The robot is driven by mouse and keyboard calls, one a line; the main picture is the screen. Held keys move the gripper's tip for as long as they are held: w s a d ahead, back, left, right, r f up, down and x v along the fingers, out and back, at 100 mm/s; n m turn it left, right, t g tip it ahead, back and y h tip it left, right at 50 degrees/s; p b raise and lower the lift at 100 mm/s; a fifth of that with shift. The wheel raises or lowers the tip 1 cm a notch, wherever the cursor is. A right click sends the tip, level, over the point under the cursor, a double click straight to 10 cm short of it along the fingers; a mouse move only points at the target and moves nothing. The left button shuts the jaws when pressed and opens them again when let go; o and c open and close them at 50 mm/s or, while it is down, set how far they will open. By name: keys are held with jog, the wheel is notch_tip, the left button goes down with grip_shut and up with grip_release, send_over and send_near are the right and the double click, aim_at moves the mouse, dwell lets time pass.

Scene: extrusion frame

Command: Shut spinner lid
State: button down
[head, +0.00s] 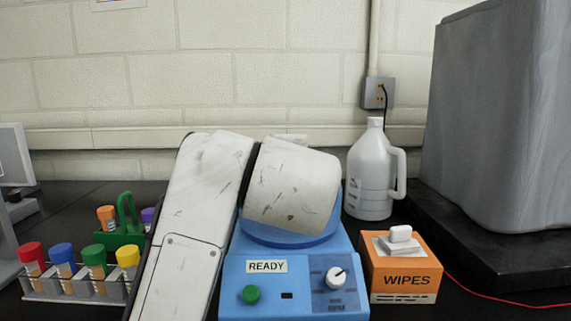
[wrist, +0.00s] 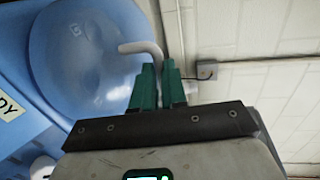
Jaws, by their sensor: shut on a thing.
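The spinner is a blue benchtop machine (head: 240,285) with a READY label, a green button and a white knob. Its round blue top rim (head: 300,240) shows just below my arm, which hides most of the top in the head view. In the wrist view, a large round, glossy blue lid (wrist: 85,60) with a small mark fills the upper left. A pale bent handle (wrist: 138,46) reaches from beside the lid to my teal fingertips. My gripper (wrist: 158,72) is shut on this handle; the head view hides it behind my arm. I cannot tell how far the lid is open.
An orange wipes box (head: 403,275) stands close right of the spinner, with a white jug (head: 371,180) behind it. A rack of colour-capped tubes (head: 75,287) is at the left. A big grey block (head: 500,115) stands far right. A wall outlet (head: 378,92) is behind.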

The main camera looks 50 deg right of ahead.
jog(key=shift+s+f, duration=0.15)
jog(key=shift+f, duration=0.1)
jog(key=c, duration=1.2)
grip_release()
jog(key=shift+r, duration=0.1)
jog(key=shift+a, duration=0.1)
jog(key=v, duration=1)
jog(key=shift+s+a+r, duration=0.1)
jog(key=shift+s+a, duration=0.1)
jog(key=shift+a, duration=0.05)
